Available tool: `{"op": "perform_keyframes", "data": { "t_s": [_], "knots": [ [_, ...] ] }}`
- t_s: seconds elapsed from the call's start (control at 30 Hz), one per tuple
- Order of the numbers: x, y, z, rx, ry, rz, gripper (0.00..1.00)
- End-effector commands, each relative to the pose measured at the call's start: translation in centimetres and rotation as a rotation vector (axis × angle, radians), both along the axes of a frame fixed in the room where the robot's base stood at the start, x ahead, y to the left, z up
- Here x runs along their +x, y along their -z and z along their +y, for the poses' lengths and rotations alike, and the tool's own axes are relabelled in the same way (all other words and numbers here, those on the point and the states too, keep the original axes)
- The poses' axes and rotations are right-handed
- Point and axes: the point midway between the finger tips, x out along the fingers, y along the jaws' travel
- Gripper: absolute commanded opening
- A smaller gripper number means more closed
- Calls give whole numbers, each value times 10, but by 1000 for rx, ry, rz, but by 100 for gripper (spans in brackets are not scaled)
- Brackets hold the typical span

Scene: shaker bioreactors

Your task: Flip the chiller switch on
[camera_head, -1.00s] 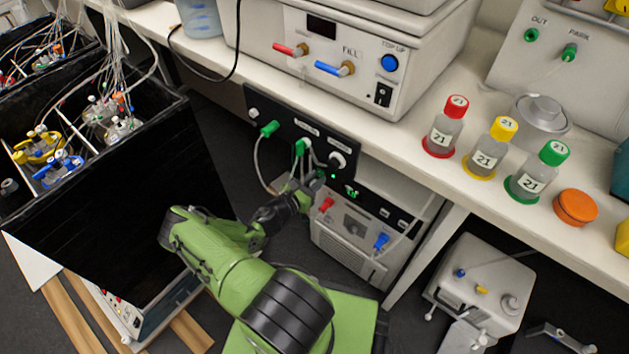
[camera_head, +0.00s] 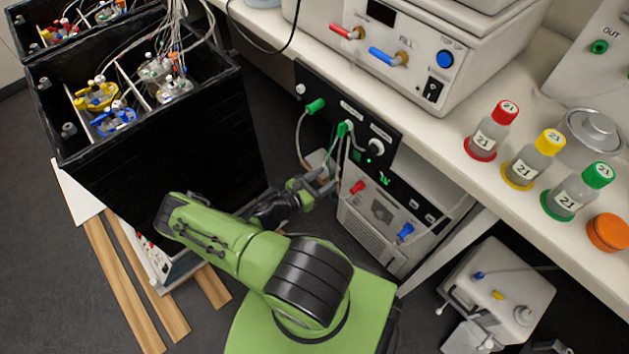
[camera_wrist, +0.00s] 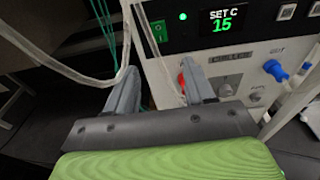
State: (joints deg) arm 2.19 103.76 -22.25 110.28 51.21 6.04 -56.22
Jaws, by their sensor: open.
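The chiller (camera_head: 385,225) is a pale box with a dark top panel, under the bench shelf. In the wrist view, the chiller front (camera_wrist: 235,60) has a green rocker switch (camera_wrist: 158,31) at its upper left. A green light beside it is lit, and the display (camera_wrist: 222,20) reads "SET C 15". I cannot tell which side of the rocker is pressed. My gripper (camera_head: 322,184) is open and empty, just left of the chiller in the head view. In the wrist view, my gripper (camera_wrist: 160,78) points toward the panel, its fingertips below the switch, apparently clear of it.
A clear tube (camera_wrist: 80,72) crosses the wrist view left of the switch. A red fitting (camera_head: 357,187) and a blue fitting (camera_head: 405,231) are on the chiller front. A black control panel (camera_head: 330,105) with green plugs hangs above. A black tub (camera_head: 160,150) stands left.

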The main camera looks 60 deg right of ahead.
Motion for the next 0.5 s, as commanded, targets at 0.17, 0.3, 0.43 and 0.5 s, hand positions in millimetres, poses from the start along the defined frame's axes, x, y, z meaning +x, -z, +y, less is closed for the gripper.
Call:
{"op": "perform_keyframes", "data": {
  "t_s": [0.17, 0.3, 0.43, 0.5],
  "knots": [
    [14, -6, 31, 0, -2, 0, 53],
    [16, -6, 39, 0, 0, 0, 53],
    [16, -5, 39, 0, 1, 0, 53],
    [16, -5, 39, 0, 1, 0, 53]
  ]
}}
